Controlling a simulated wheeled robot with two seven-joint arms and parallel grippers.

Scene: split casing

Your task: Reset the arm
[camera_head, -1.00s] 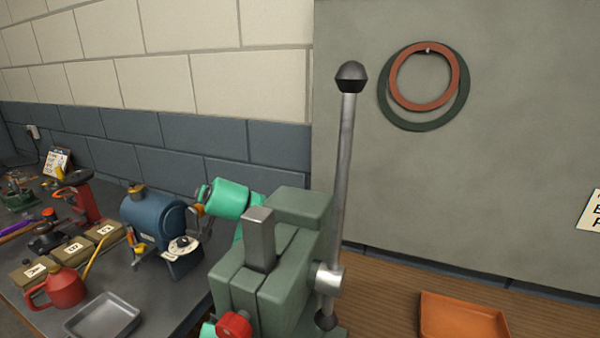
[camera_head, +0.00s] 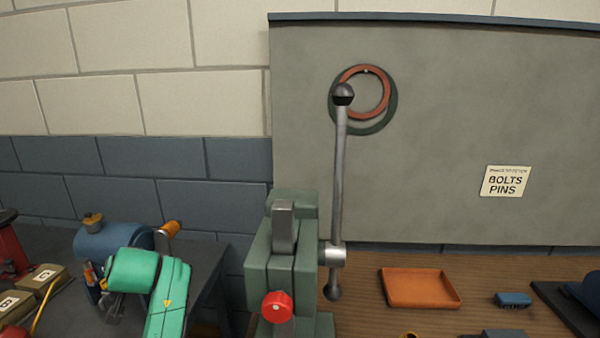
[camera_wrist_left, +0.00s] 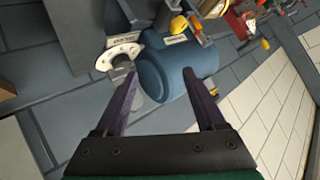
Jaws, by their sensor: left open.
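My green left arm (camera_head: 150,275) comes in at the lower left of the head view, beside the press; its gripper is not clearly visible there. In the left wrist view my left gripper (camera_wrist_left: 162,75) is open, with two dark fingers apart and nothing held. A blue tank (camera_wrist_left: 175,72) shows beyond and between the fingers; whether they touch it I cannot tell. It also shows in the head view (camera_head: 105,240), partly hidden by my arm. My right gripper is not in view.
A green press (camera_head: 262,250) with a red knob (camera_head: 277,307) and an upright steel lever (camera_head: 338,180) stands right of my arm. An orange tray (camera_head: 420,288) sits on the wooden bench. A grey board (camera_head: 450,120) holds two rings (camera_head: 365,90). Boxes (camera_head: 40,280) stand at left.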

